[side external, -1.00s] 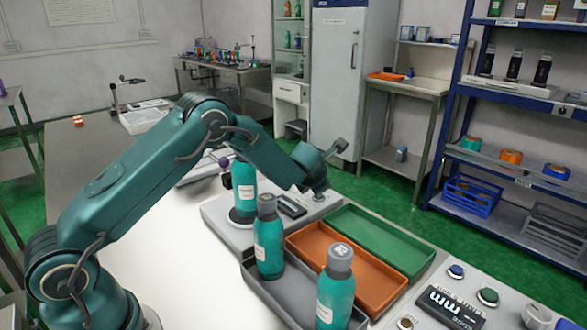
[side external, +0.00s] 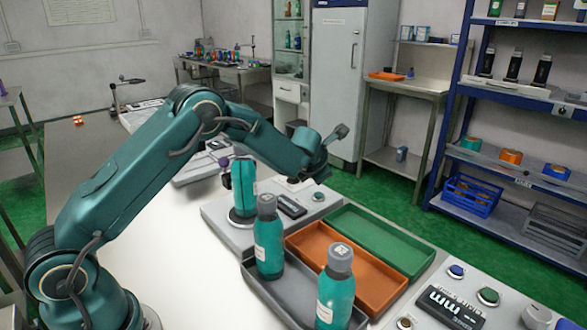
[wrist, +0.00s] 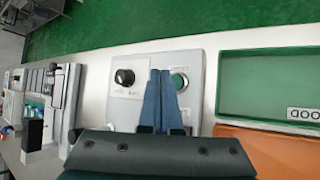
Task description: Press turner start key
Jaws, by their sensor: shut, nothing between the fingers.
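The turner (side external: 219,216) is a grey unit with a teal bottle (side external: 243,185) standing on its round platform. Its green round start key (side external: 319,197) sits at the far right end of the panel and is uncovered. In the wrist view the green key (wrist: 180,83) shows just right of the blue fingertips, with a black knob (wrist: 124,77) to their left. My gripper (wrist: 160,73) is shut and empty. In the side view my gripper (side external: 318,174) hangs above the key, apart from it.
A green tray (side external: 380,238), an orange tray (side external: 345,268) and a grey tray (side external: 290,294) lie in front of the turner. Two teal bottles (side external: 268,245) (side external: 337,290) stand in the grey tray. Another control panel (side external: 455,298) with several buttons is at the lower right.

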